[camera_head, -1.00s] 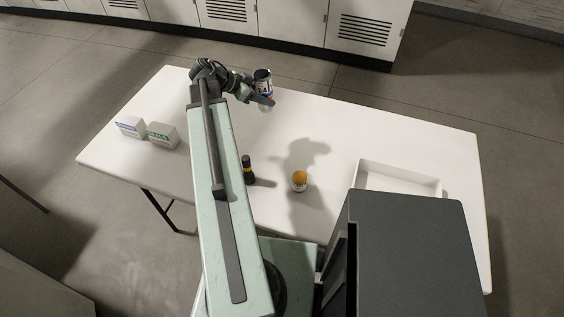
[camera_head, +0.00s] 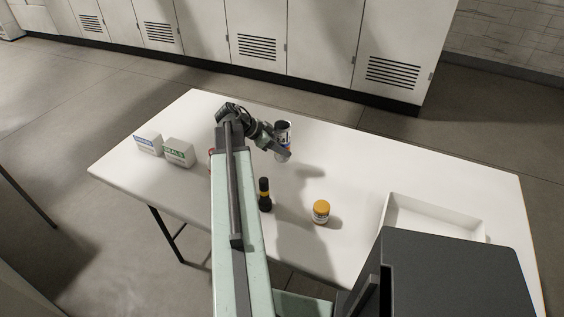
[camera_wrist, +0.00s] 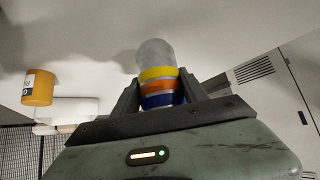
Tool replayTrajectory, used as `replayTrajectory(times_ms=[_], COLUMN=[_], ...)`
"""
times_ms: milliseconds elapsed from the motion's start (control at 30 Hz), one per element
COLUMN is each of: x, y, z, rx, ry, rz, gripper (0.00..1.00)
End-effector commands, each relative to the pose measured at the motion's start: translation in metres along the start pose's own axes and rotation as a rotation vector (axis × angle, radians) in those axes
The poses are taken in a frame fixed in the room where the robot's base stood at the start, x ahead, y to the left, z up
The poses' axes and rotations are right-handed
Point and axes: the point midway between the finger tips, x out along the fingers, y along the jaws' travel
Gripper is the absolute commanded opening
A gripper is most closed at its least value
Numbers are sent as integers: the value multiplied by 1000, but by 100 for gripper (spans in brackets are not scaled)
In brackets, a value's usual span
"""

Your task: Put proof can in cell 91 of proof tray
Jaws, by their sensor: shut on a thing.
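A can (camera_head: 283,134) with a dark top end and a pale body is held up above the table in the head view. In the wrist view the can (camera_wrist: 157,60) shows a grey body with yellow, orange and blue bands. My gripper (camera_head: 279,151) is shut on it, with a finger on each side of the banded end in the wrist view. A white open tray (camera_head: 435,221) lies at the table's right, well away from my gripper. A dark box in front hides part of the tray. No cells or numbers can be read in it.
An orange-lidded jar (camera_head: 321,211) and a black bottle with a yellow band (camera_head: 265,195) stand mid-table. The white table (camera_head: 400,175) is clear between can and tray.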

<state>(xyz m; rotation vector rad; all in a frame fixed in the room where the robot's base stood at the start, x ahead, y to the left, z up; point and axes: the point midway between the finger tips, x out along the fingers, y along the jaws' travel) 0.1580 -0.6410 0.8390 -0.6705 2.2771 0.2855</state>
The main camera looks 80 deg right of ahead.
Motion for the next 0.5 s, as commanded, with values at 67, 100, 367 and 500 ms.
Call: replayTrajectory(times_ms=[67,100,367,500], x=[12,17,24,25], y=[0,0,0,0], z=[11,17,23,24], rx=[0,0,1,1], ry=[0,0,0,0], rz=[0,0,1,1], gripper=[0,0,0,0])
